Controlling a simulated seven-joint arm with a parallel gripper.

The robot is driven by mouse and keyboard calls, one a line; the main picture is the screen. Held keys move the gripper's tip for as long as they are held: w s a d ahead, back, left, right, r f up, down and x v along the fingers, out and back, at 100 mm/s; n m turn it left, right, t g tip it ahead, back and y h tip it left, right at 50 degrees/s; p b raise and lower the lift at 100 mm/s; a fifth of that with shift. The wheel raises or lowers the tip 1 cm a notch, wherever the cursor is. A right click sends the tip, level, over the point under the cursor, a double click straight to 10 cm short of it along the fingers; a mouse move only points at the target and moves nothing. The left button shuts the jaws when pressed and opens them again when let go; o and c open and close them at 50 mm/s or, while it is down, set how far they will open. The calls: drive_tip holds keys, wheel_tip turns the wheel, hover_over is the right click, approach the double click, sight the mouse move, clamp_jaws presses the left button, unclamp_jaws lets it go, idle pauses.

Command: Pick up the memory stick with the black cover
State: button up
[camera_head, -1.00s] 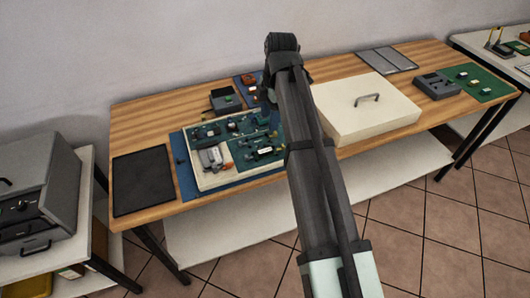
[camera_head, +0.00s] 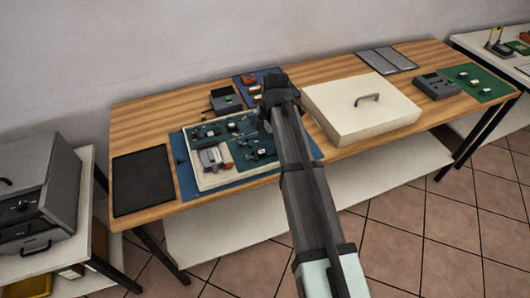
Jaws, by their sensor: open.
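My gripper (camera_head: 268,118) is at the end of my arm, over the right edge of the cream tray (camera_head: 207,185). Its fingers are small and dark here and point down towards the tray's right side. I see nothing held in it. The tray lies on a blue mat (camera_head: 186,178) and holds green boards with several small dark, white and metallic parts. Several small pieces also lie on the blue mat at the back (camera_head: 243,78). I cannot tell which small piece is the memory stick with the black cover. My arm hides part of the table right of the tray.
A cream box lid with a handle (camera_head: 345,115) stands close to the right of my arm. A grey device (camera_head: 226,101) stands behind the tray. A black mat (camera_head: 142,180) lies empty at the left. More devices and a green mat (camera_head: 488,87) are at the far right.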

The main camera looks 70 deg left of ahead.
drive_tip(key=shift+s+f, duration=0.15)
drive_tip(key=shift+f, duration=1.35)
drive_tip(key=shift+c, duration=0.3)
clamp_jaws()
